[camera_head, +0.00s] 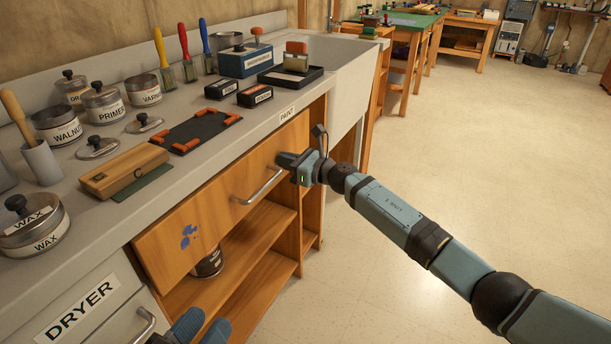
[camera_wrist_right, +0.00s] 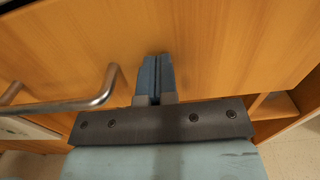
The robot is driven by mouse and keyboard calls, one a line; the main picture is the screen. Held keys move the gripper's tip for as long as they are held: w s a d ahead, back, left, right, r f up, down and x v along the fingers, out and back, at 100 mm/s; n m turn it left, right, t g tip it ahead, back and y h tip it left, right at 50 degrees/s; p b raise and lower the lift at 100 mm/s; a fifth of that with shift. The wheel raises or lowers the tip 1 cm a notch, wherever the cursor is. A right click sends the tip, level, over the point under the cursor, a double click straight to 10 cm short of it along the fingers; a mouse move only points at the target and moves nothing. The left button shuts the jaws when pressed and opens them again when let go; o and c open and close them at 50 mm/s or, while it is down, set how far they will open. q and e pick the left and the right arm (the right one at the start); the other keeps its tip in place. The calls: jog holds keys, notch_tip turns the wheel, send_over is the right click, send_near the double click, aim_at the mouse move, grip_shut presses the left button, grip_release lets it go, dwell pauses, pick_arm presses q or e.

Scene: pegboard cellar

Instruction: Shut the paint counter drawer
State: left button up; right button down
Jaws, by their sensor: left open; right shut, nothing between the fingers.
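The paint counter drawer has a wooden front (camera_head: 215,205) with a blue paint stain and a metal bar handle (camera_head: 262,188). It sits under the counter edge with the PAINT label. Its front looks close to the counter edge; I cannot tell whether a small gap remains. My right gripper (camera_head: 283,159) is shut and empty, its fingertips at the drawer front just right of the handle. In the right wrist view the shut fingers (camera_wrist_right: 155,65) point at the wood beside the handle (camera_wrist_right: 85,103); contact is unclear. My left gripper (camera_head: 202,329) is open and empty at the bottom edge, below the drawer.
The grey countertop (camera_head: 226,113) holds paint tins, brushes, a wooden block and a black tray. Open shelves (camera_head: 262,225) with a dark tin lie below the drawer. A grey DRYER drawer (camera_head: 85,310) is at the lower left. The floor (camera_head: 480,170) to the right is clear.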

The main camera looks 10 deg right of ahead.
pick_arm(q)
jog(key=shift+s+d+f+g+b, duration=0.1)
jog(key=shift+f+g+b, duration=0.15)
jog(key=shift+f, duration=0.2)
jog(key=shift+s+d+f+g+b, duration=0.1)
jog(key=shift+f+g, duration=0.15)
jog(key=shift+f, duration=0.2)
pick_arm(e)
jog(key=shift+x, duration=0.95)
jog(key=shift+r, duration=0.4)
jog(key=shift+d, duration=0.1)
